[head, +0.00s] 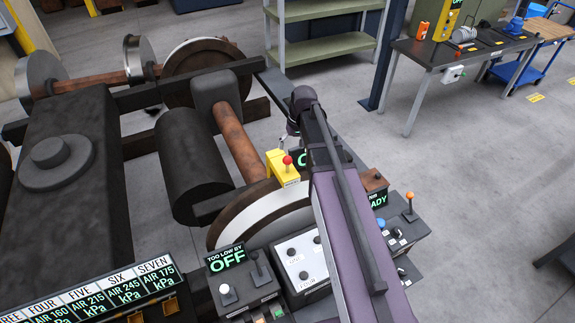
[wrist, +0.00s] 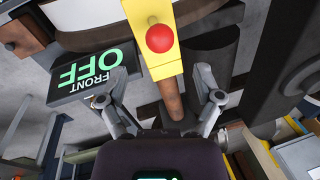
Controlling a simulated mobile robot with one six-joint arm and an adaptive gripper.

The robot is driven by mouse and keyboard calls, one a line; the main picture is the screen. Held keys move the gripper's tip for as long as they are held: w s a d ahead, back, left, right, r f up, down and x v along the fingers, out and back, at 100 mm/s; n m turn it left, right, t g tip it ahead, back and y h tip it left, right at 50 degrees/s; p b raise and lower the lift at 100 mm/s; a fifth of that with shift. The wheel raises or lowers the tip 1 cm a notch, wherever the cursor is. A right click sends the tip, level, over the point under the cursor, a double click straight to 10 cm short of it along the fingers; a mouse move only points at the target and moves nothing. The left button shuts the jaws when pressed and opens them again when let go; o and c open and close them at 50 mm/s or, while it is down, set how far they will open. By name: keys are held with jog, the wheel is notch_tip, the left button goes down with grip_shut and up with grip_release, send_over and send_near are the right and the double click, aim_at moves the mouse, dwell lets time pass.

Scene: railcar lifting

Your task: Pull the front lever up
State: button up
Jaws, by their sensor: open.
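A yellow lever housing (head: 281,168) with a red ball knob (head: 288,160) stands near the middle of the head view, just left of my arm. In the wrist view the red knob (wrist: 159,38) is seen close, against the yellow housing (wrist: 150,12). A black sign (wrist: 94,75) reading FRONT OFF in green is beside it, upside down; my arm mostly covers it in the head view. My gripper (wrist: 161,78) is open and empty, its fingers spread to either side of the yellow housing in the picture. I cannot tell the depth between fingers and knob.
A rusty axle (head: 238,143) and dark cylinder (head: 190,165) lie left of the lever. A TOO LOW BY OFF sign (head: 226,258), white button panel (head: 305,262) and orange-knobbed lever (head: 409,197) are nearer. A workbench (head: 440,57) stands far right; floor is clear between.

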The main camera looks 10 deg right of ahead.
aim_at(288, 157)
jog(key=shift+a+f+b, duration=0.25)
jog(key=shift+f+b, duration=0.85)
jog(key=shift+f, duration=0.1)
jog(key=shift+a+f+b, duration=0.2)
jog(key=shift+f+b, duration=0.95)
jog(key=shift+f, duration=0.05)
jog(key=shift+a+f+b, duration=0.25)
jog(key=shift+f+b, duration=0.85)
jog(key=shift+f, duration=0.1)
